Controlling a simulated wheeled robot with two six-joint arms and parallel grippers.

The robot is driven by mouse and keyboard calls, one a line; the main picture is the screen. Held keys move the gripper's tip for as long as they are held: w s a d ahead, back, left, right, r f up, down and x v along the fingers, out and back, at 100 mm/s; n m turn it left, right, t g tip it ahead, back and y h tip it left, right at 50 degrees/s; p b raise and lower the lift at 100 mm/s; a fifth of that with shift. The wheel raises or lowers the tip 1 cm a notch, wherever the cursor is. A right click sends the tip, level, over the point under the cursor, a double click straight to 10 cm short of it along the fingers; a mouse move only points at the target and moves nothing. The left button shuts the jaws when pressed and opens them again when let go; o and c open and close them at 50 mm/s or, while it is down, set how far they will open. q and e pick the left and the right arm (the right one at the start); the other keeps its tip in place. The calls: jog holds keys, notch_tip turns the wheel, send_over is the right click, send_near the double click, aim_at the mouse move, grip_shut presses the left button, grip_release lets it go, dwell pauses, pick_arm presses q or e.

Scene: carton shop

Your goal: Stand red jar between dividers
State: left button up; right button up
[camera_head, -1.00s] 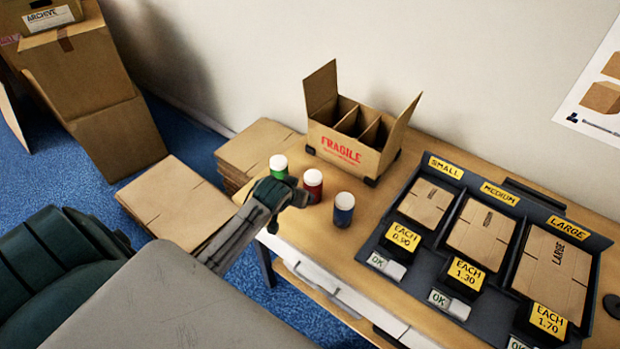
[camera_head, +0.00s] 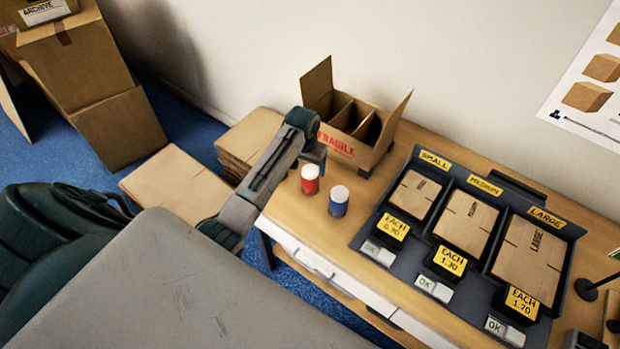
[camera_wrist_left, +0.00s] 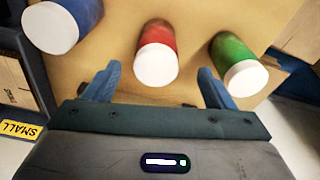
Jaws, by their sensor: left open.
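The red jar (camera_head: 310,181) with a white lid stands on the table; in the left wrist view the red jar (camera_wrist_left: 157,45) is between the lines of my finger tips. My left gripper (camera_head: 314,153) is open just above and behind it in the head view; the fingers of my left gripper (camera_wrist_left: 158,70) hold nothing. The FRAGILE carton (camera_head: 355,150) stands open with dividers inside, its compartments looking empty. A blue jar (camera_head: 339,202) stands right of the red one. A green jar (camera_wrist_left: 235,62) shows in the wrist view and is hidden by my arm in the head view. My right gripper is out of view.
A dark tray (camera_head: 385,257) with small, medium and large flat cartons and price tags fills the table's right side. Flat cardboard stacks (camera_head: 172,185) lie left of the table. The carton's raised flap (camera_head: 398,118) stands at its right side.

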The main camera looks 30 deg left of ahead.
aim_at(310, 170)
pick_arm(q)
jog(key=shift+w+d+f+p, duration=0.1)
jog(key=shift+f+p, duration=0.2)
jog(key=shift+f, duration=0.15)
jog(key=shift+w+f+p, duration=0.25)
jog(key=shift+f+p, duration=0.15)
jog(key=shift+f, duration=0.75)
jog(key=shift+w+f+p, duration=0.2)
jog(key=shift+f+p, duration=0.2)
jog(key=shift+f, duration=0.75)
jog(key=shift+c, duration=0.5)
jog(key=shift+d, duration=0.1)
jog(key=c, duration=1.1)
jog(key=shift+c, duration=0.4)
jog(key=shift+r, duration=0.15)
